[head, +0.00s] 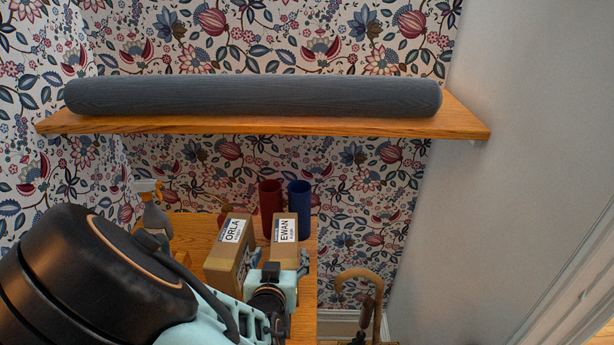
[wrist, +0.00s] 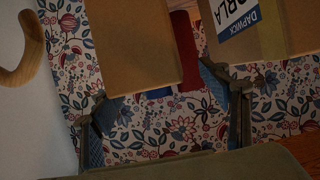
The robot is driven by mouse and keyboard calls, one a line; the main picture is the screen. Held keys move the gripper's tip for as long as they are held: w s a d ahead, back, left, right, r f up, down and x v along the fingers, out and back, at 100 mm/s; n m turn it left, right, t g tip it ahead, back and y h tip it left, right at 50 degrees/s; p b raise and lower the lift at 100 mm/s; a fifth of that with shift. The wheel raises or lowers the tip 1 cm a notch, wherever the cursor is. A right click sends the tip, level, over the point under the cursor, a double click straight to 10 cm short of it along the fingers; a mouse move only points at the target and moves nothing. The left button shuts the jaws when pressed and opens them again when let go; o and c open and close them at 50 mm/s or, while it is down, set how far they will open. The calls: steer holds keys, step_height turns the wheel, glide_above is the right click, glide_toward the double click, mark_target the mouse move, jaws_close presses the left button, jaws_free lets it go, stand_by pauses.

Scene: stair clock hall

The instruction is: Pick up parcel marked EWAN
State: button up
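The parcel marked EWAN (head: 285,229) is a brown cardboard box with a white label, standing upright on a wooden surface in the head view. In the wrist view its plain cardboard face (wrist: 135,45) is at top centre. My gripper (head: 280,259) is at this parcel, with a finger showing on either side. The wrist view shows my gripper (wrist: 155,88) open, its fingers apart, with the parcel nearer the left finger. Whether a finger touches it I cannot tell. My gripper and wrist hide the parcel's lower part in the head view.
The ORLA parcel (head: 229,239) stands close on the left. A red cylinder (head: 270,205) and a blue cylinder (head: 299,205) stand behind. A spray bottle (head: 153,212) is further left. A wooden shelf (head: 460,118) with a grey bolster (head: 250,97) hangs above. A cane (head: 362,280) is at right.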

mark_target(283, 246)
steer(key=shift+w+d+r, duration=0.25)
steer(key=shift+w+d, duration=0.05)
steer(key=shift+d, duration=0.2)
steer(key=w, duration=0.2)
steer(key=w+a+f+p, duration=0.1)
steer(key=shift+w, duration=0.25)
steer(key=shift+w+f, duration=0.2)
steer(key=shift+w, duration=0.4)
steer(key=shift+c, duration=0.3)
jaws_close()
